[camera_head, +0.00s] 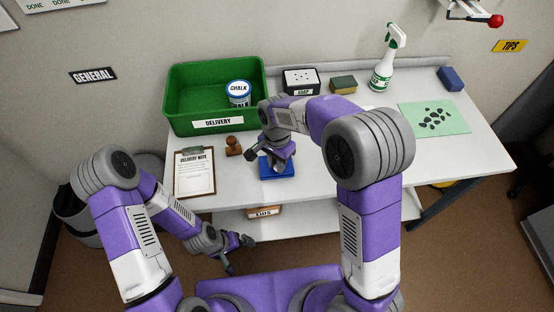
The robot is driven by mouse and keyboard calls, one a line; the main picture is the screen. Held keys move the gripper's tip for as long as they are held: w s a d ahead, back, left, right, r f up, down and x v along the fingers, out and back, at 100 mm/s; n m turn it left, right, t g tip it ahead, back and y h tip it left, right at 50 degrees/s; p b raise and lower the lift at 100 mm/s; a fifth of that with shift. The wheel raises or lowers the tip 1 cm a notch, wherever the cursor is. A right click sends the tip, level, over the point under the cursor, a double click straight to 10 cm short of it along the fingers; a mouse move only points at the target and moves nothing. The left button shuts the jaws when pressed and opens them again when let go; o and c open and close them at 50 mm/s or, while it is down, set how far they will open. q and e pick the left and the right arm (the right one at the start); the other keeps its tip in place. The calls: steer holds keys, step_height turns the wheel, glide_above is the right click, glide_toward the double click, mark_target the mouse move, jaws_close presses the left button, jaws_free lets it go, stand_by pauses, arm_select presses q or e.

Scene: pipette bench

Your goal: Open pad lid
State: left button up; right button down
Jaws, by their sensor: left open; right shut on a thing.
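The blue ink pad (284,173) lies near the front edge of the white table, right of the clipboard. My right gripper (268,160) reaches down over it from above and is shut on its lid. The gripper hides most of the pad's far side, and I cannot tell whether the lid is lifted. My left gripper (240,254) is open and empty, low in front of the table edge and away from the pad.
A wooden stamp (234,146) and a clipboard with a delivery note (194,172) lie left of the pad. A green delivery crate (181,113) holds a chalk tub (238,93). Soap, a sponge and a spray bottle (383,76) line the back. The table's right front is clear.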

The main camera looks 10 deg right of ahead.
steer(key=w+r+g+p, duration=0.1)
steer(key=p, duration=0.3)
steer(key=w+r+g+p, duration=0.1)
steer(key=g+p, duration=0.1)
steer(key=p, duration=0.2)
steer(key=shift+g, duration=0.3)
steer(key=shift+w+g+p, duration=0.3)
steer(key=shift+g+p, duration=0.2)
steer(key=shift+p, duration=0.4)
steer(key=shift+w+r+g+p, duration=0.15)
steer(key=shift+w+g+p, duration=0.3)
steer(key=shift+g+p, duration=0.2)
steer(key=shift+g, duration=0.25)
steer(key=c, duration=1)
jaws_free()
steer(key=shift+w, duration=0.1)
steer(key=shift+v, duration=3.75)
